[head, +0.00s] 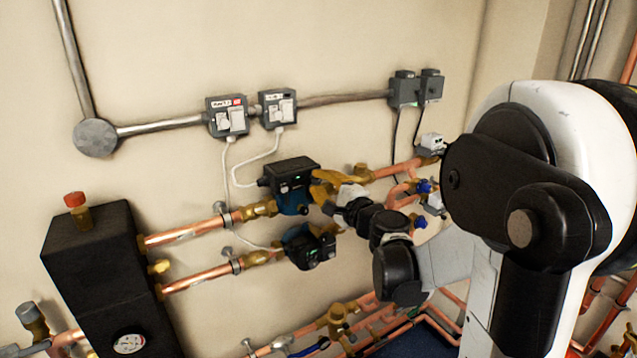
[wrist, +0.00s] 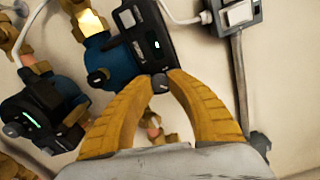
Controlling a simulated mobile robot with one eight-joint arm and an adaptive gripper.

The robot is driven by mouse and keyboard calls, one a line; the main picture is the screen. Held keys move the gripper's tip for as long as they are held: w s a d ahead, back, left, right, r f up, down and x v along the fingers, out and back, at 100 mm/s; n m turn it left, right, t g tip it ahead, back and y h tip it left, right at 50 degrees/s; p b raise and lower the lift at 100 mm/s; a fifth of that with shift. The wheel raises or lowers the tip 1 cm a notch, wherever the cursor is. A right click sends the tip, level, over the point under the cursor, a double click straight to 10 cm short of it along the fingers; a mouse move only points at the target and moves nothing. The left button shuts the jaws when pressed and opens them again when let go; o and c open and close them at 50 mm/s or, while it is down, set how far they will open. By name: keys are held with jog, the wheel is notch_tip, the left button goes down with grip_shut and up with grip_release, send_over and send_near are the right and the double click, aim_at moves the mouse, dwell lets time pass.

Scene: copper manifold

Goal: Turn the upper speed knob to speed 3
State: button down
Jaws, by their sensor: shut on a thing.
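The upper pump (head: 289,181) has a black control box and a blue body and sits on the upper copper pipe. In the wrist view its black face (wrist: 150,38) shows a small light. The upper speed knob (wrist: 160,84) is a small dark knob at the end of that face. My gripper (wrist: 163,78) has its yellow fingertips closed around the knob, one on each side. In the head view my gripper (head: 318,187) reaches the pump from the right and hides the knob. The knob's speed marks are too small to read.
The lower pump (head: 309,248) sits just below and also shows in the wrist view (wrist: 42,112). Grey switch boxes (head: 227,117) with white cables are on the wall above. A black box (head: 103,268) stands at the left. Copper pipes and valves lie right and below.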

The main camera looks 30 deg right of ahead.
jog(key=c, duration=1.2)
grip_release()
jog(key=s, duration=1.2)
jog(key=shift+d, duration=0.2)
